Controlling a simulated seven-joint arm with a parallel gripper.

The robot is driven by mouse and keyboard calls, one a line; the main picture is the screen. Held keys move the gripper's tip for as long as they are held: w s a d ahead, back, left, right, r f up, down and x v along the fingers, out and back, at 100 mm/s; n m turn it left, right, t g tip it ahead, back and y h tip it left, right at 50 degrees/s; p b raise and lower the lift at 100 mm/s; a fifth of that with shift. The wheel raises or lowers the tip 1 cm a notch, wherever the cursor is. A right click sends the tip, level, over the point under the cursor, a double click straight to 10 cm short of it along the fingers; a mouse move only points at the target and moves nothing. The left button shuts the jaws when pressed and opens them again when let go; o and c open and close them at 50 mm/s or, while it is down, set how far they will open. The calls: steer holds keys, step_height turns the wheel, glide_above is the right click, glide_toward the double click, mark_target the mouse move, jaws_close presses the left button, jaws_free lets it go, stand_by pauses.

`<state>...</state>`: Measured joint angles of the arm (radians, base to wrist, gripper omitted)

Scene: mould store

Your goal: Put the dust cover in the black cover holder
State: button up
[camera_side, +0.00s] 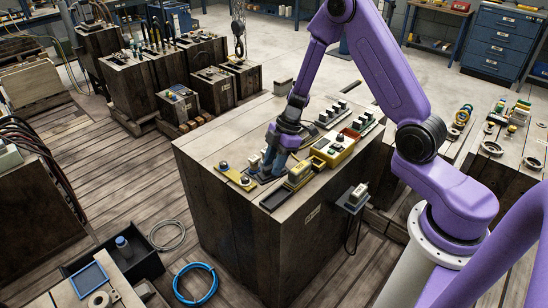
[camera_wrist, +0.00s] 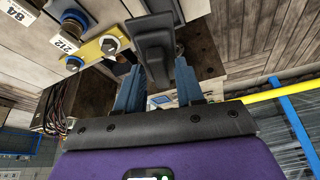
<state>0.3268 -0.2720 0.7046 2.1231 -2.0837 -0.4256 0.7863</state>
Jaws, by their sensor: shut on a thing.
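My gripper (camera_side: 270,164) is low over the top of the large wooden block, pointing down. In the wrist view its two blue fingers (camera_wrist: 157,88) are closed on a dark grey piece, which I take to be the dust cover (camera_wrist: 154,42). The cover reaches up past the fingertips in that view; its lower part is hidden between the fingers. A flat black tray-like piece (camera_side: 272,201) lies at the block's front edge, beside a yellow part; I cannot tell for certain that it is the cover holder. Whether the cover touches anything beneath is unclear.
A small device (camera_side: 356,196) hangs on the block's right face. The block's back left top is clear.

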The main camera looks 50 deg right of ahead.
steer(key=shift+s+d+f+n+g, duration=0.25)
steer(key=shift+f+n, duration=0.25)
steer(key=shift+n, duration=0.25)
steer(key=shift+s+d+f+n+g, duration=0.15)
steer(key=shift+s+f+n+g, duration=0.15)
steer(key=shift+f+n, duration=0.35)
steer(key=shift+f, duration=2.5)
steer(key=shift+f, duration=0.75)
steer(key=o, duration=1.5)
steer(key=shift+o, duration=0.2)
steer(key=shift+r, duration=3.75)
